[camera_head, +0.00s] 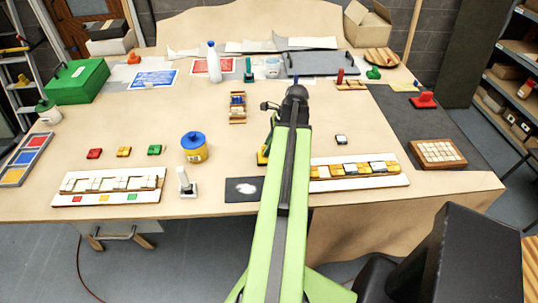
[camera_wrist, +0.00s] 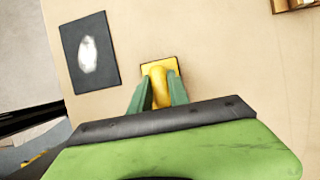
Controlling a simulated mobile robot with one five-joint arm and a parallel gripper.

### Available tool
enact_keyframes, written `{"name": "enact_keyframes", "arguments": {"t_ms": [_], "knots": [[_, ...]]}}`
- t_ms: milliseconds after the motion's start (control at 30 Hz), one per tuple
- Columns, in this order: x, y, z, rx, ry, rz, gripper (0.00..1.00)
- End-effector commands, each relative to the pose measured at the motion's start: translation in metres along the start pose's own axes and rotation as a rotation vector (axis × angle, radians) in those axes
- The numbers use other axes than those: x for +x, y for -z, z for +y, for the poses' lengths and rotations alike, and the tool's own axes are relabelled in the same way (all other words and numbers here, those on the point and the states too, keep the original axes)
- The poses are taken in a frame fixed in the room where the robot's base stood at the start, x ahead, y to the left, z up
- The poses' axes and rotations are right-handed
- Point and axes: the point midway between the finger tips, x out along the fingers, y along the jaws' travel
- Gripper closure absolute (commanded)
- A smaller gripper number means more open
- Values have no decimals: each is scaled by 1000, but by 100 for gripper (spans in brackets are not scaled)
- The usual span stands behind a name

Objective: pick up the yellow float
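The yellow float (camera_wrist: 159,66) has a flat yellow base and a raised yellow handle; in the wrist view it is at the upper middle, on the tan tabletop. My gripper (camera_wrist: 160,80) has its two green fingers on either side of the handle, very near it. I cannot tell whether they press on it. In the head view only a yellow edge of the float (camera_head: 262,156) shows at the left of my green arm, which hides most of it and the gripper.
A black card with a white blotch (camera_head: 244,189) lies left of the float. A white board with yellow and white tiles (camera_head: 398,178) lies right of my arm.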

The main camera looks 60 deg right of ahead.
Motion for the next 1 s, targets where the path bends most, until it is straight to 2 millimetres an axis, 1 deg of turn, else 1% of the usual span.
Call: {"name": "enact_keyframes", "arguments": {"t_ms": [33,100,567,667,767,933,967,1000], "knots": [[0,0,0,0,0,0,93],[0,0,0,0,0,0,100],[-2,-1,0,0,0,0,100],[-8,-3,0,0,0,0,100],[-19,-8,0,0,0,0,100],[-46,-19,0,0,0,0,100],[-51,-16,1,2,0,0,100],[-58,-9,4,4,1,0,100]]}}
